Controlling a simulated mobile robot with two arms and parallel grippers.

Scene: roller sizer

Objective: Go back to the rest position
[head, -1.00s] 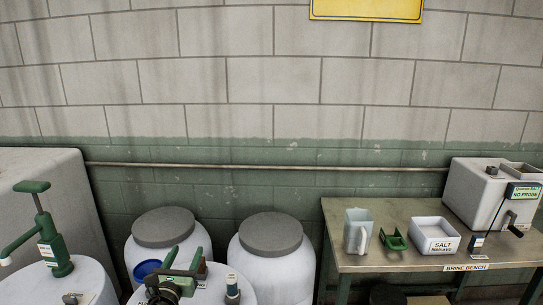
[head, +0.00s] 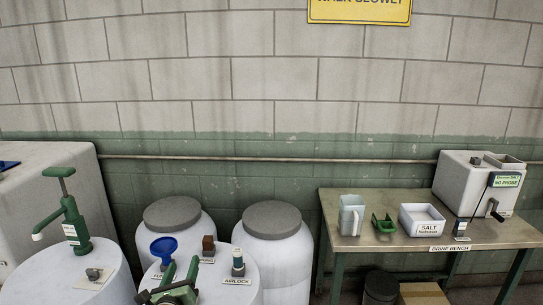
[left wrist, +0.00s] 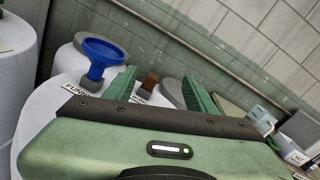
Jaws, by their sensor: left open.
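My left gripper (head: 181,268) shows at the bottom of the head view, in front of a white drum top. Its two green fingers are apart with nothing between them. In the left wrist view the open fingers (left wrist: 160,90) point toward the drum top, with a blue funnel (left wrist: 98,52) to their left. The funnel (head: 163,246) stands on the drum beside a brown block (head: 208,246) and a small green-capped airlock (head: 238,262). None of these is held. My right gripper is in neither view.
A green hand pump (head: 72,215) stands on the left drum (head: 112,270). Two grey-lidded barrels (head: 272,245) stand behind. The brine bench (head: 375,255) at right holds a jug (head: 351,214), green scoop (head: 384,224), salt tray (head: 422,219) and grey box (head: 462,190).

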